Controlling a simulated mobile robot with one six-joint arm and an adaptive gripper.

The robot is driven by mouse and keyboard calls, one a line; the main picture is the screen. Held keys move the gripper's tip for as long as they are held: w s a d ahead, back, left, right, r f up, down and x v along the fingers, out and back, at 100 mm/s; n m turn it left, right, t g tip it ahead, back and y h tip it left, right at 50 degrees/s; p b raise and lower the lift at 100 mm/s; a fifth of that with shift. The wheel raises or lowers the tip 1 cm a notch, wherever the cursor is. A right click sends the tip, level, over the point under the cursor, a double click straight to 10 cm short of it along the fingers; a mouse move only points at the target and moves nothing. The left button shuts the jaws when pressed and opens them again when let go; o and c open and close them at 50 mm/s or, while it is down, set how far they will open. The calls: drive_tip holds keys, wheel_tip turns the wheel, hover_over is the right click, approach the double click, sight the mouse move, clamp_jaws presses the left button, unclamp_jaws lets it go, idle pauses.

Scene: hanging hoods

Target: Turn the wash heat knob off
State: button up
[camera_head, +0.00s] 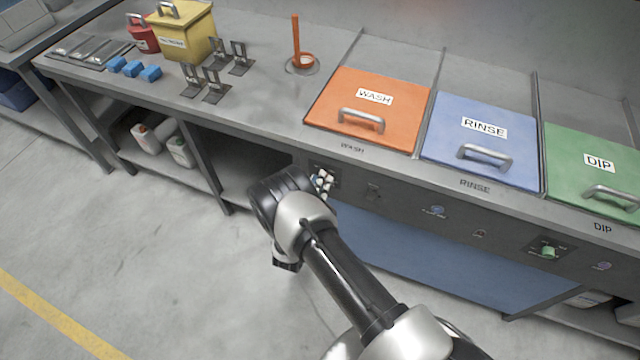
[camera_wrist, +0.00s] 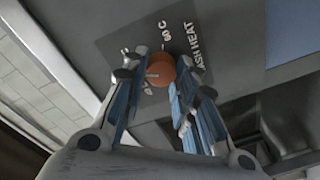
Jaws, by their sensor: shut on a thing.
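The wash heat knob (camera_wrist: 161,70) is a round orange knob with a pale pointer line. It sits on a dark panel labelled "WASH HEAT" and "60 C" in the wrist view. My gripper (camera_wrist: 163,78) has its blue-padded fingers on both sides of the knob, shut on it. In the head view my gripper (camera_head: 324,184) reaches the front panel below the orange WASH lid, and the knob itself is hidden there. Part of the panel lettering beside the knob is covered by a finger, so the pointer's exact setting is hard to read.
The WASH lid (camera_head: 368,108), RINSE lid (camera_head: 482,140) and DIP lid (camera_head: 595,175) are closed on the bench above. A green knob (camera_head: 548,252) is on the panel at right. The floor (camera_head: 130,240) at left is clear.

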drive_tip(key=n+h, duration=0.1)
drive_tip(key=n, duration=1.2)
drive_tip(key=n+h+b, duration=0.1)
drive_tip(key=n, duration=1.3)
drive_tip(key=shift+f+n+g, duration=0.2)
drive_tip(key=shift+n+g, duration=0.1)
drive_tip(key=shift+g, duration=0.1)
idle(0.3)
drive_tip(key=o, duration=1)
drive_tip(key=shift+o, duration=0.2)
